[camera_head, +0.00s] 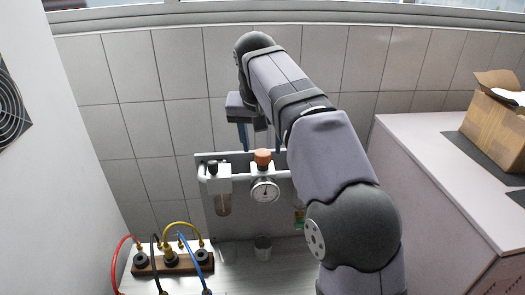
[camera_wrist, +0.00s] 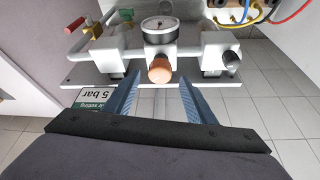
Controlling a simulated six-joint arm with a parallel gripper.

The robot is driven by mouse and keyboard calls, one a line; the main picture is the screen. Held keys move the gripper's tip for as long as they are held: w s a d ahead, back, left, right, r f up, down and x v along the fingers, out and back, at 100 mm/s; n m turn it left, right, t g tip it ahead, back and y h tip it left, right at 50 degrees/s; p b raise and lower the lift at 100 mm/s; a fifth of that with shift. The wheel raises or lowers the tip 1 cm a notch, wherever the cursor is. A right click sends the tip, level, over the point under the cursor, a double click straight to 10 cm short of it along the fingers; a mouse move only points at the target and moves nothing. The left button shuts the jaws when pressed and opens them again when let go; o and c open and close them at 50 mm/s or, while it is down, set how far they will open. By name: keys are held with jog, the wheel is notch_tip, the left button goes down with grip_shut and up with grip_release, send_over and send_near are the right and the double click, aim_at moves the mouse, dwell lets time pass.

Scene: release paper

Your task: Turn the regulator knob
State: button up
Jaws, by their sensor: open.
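The regulator knob (camera_head: 263,157) is orange-brown and sits on top of the regulator, above a round pressure gauge (camera_head: 265,190). In the wrist view the knob (camera_wrist: 160,69) shows just beyond the fingertips, roughly centred between them, with the gauge (camera_wrist: 160,29) behind it. My gripper (camera_wrist: 157,80) is open, with two blue fingers apart and nothing between them. In the head view my gripper (camera_head: 263,138) is partly hidden by my arm, and its fingers point down close above the knob. Whether a finger touches the knob cannot be told.
A filter unit with a black knob (camera_head: 212,168) stands left of the regulator. A wooden block with coloured hoses (camera_head: 172,262) sits at lower left. A metal cup (camera_head: 263,248) stands below the panel. A cardboard box (camera_head: 497,115) rests on the right cabinet (camera_head: 430,150).

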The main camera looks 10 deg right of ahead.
aim_at(263, 153)
jog(key=shift+x, duration=1.6)
jog(key=shift+c, duration=0.6)
jog(key=c, duration=0.9)
jog(key=shift+d+n+y+p, duration=0.1)
jog(key=shift+n+y+p, duration=0.25)
jog(key=shift+n, duration=0.55)
jog(key=shift+n+y, duration=0.25)
jog(key=shift+n, duration=0.35)
jog(key=o, duration=1)
